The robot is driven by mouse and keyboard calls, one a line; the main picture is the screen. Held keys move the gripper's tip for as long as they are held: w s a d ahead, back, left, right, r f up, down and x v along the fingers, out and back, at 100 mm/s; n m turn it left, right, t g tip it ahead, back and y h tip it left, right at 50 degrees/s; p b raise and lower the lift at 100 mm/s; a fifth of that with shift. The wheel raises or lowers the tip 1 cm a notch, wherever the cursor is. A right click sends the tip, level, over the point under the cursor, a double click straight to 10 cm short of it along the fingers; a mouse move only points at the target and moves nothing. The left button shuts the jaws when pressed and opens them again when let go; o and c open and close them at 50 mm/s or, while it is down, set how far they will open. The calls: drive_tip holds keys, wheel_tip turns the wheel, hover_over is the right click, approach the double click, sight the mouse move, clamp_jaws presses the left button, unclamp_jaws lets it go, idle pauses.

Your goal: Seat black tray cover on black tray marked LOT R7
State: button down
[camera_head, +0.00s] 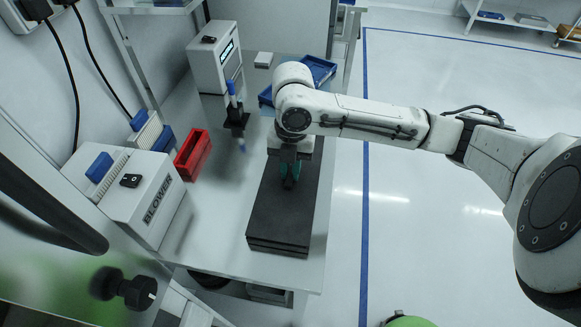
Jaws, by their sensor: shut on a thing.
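A flat black piece, which looks like the black tray cover (275,217), lies level at the top of a black stack on the bench. My gripper (290,180) points down over the far half of it, with its teal fingers at its top face. The fingers are shut on it, though the hand hides the grip itself. Below it, the black trays (278,249) show as thin dark layers at the near edge. I cannot tell whether the cover touches the layer beneath. No LOT R7 marking is readable from here.
A red bin (192,155) and the white blower box (145,195) stand left of the stack. A dark holder (236,121) with a blue-tipped tool stands behind left. A blue tray (320,71) lies at the back. The bench's right edge runs close beside the stack.

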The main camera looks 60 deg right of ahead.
drive_tip(key=shift+f+b, duration=0.65)
drive_tip(key=shift+f, duration=0.05)
idle(0.6)
idle(0.9)
drive_tip(key=c, duration=1.3)
unclamp_jaws()
drive_tip(key=shift+r, duration=0.15)
drive_tip(key=shift+r+p, duration=0.85)
drive_tip(key=shift+r, duration=0.05)
drive_tip(key=shift+o, duration=0.3)
